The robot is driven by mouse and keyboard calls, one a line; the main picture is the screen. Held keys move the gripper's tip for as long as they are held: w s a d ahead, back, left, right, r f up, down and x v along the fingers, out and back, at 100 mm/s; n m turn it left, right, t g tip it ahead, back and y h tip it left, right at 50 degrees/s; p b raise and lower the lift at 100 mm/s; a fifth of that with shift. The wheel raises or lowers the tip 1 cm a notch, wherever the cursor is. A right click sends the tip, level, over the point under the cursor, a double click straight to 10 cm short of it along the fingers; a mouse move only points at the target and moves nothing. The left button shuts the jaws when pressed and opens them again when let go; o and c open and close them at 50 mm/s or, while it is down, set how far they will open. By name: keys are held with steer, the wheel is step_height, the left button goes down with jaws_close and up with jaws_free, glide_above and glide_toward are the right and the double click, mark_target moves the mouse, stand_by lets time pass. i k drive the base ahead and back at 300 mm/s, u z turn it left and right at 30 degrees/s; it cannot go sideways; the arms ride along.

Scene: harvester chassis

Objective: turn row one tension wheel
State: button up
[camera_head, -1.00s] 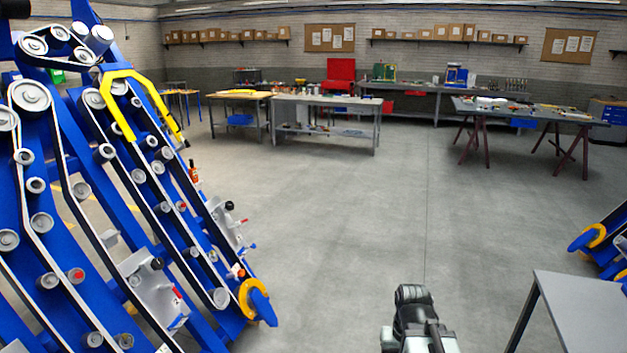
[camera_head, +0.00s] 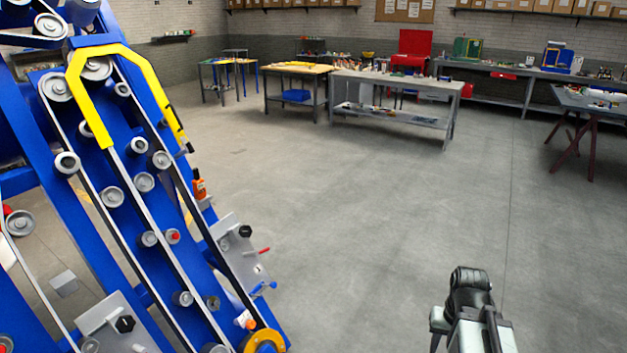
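The blue harvester chassis (camera_head: 155,215) leans along the left side, with belts running over several grey rollers. Black knobs sit on grey plates: one on the right plate (camera_head: 240,250), its knob (camera_head: 245,231) above a red lever (camera_head: 264,251), and one on the lower left plate, its knob (camera_head: 124,324). I cannot tell which part is the row one tension wheel. My arm shows at the bottom right, well apart from the chassis. Its gripper fingertips cannot be made out.
A yellow guard frame (camera_head: 97,118) crosses the upper chassis, and a yellow-orange ring (camera_head: 264,342) sits at its foot. An orange bottle (camera_head: 199,184) stands at its right edge. Workbenches (camera_head: 395,88) stand at the back. The grey floor between is clear.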

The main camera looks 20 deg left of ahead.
mark_target(245, 230)
steer(key=i, duration=1.35)
steer(key=u, duration=3.2)
steer(key=i, duration=1)
steer(key=z, duration=0.1)
